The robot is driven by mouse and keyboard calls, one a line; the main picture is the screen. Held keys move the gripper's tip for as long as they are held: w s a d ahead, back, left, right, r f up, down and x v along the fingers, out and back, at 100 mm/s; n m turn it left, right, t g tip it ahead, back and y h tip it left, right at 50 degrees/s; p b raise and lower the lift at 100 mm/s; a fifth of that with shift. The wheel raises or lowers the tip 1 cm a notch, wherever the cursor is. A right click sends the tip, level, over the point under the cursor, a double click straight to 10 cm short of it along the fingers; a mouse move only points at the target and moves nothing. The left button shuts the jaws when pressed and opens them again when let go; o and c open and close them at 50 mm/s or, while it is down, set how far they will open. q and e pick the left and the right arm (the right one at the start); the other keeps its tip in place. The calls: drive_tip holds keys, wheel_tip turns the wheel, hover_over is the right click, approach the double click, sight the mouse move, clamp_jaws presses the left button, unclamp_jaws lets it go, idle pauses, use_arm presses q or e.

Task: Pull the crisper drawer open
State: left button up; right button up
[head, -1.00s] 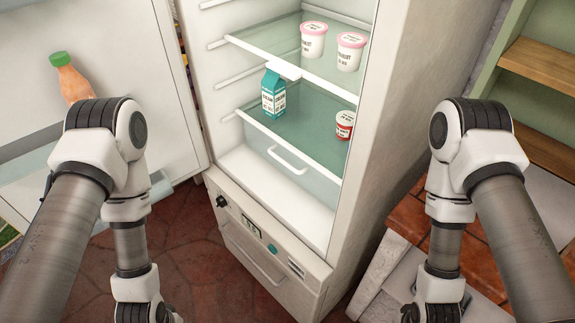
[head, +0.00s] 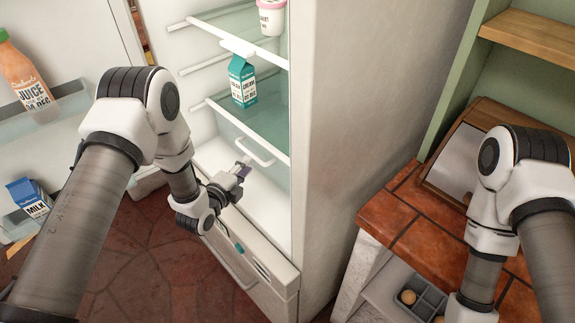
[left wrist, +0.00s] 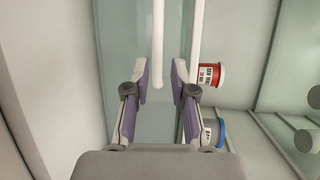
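The crisper drawer (head: 224,128) is a clear-fronted bin below the lowest glass shelf of the open fridge. Its white bar handle (head: 252,152) shows at the front and looks closed in. My left gripper (head: 242,170) is just in front of and below the handle. In the left wrist view my left gripper (left wrist: 160,75) is open, and the handle bar (left wrist: 158,40) lies between its two fingers, with gaps on both sides. My right arm shows at the right of the head view, but its gripper is outside the picture.
A teal cream carton (head: 242,82) stands on the shelf above the drawer. The fridge door with juice (head: 27,82) and milk (head: 28,197) is open at the left. A tiled counter (head: 405,225) stands at the right.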

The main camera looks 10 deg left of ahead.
sight(251, 153)
use_arm(q)
drive_tip(key=shift+w+a+f+p, duration=0.1)
drive_tip(key=shift+w+a+p, duration=0.5)
drive_tip(key=shift+w+a, duration=0.25)
drive_tip(key=x, duration=0.2)
drive_tip(key=d+x, duration=0.1)
drive_tip(key=x, duration=0.2)
drive_tip(key=shift+f+p, duration=0.1)
drive_tip(key=shift+p, duration=0.2)
drive_tip(key=shift+w+d, duration=0.1)
drive_tip(key=shift+w, duration=0.1)
drive_tip(key=shift+s+a, duration=0.15)
drive_tip(key=shift+a, duration=0.2)
drive_tip(key=shift+d, duration=0.1)
clamp_jaws()
use_arm(e)
drive_tip(key=shift+s+a+r, duration=0.25)
drive_tip(key=shift+a+r, duration=0.45)
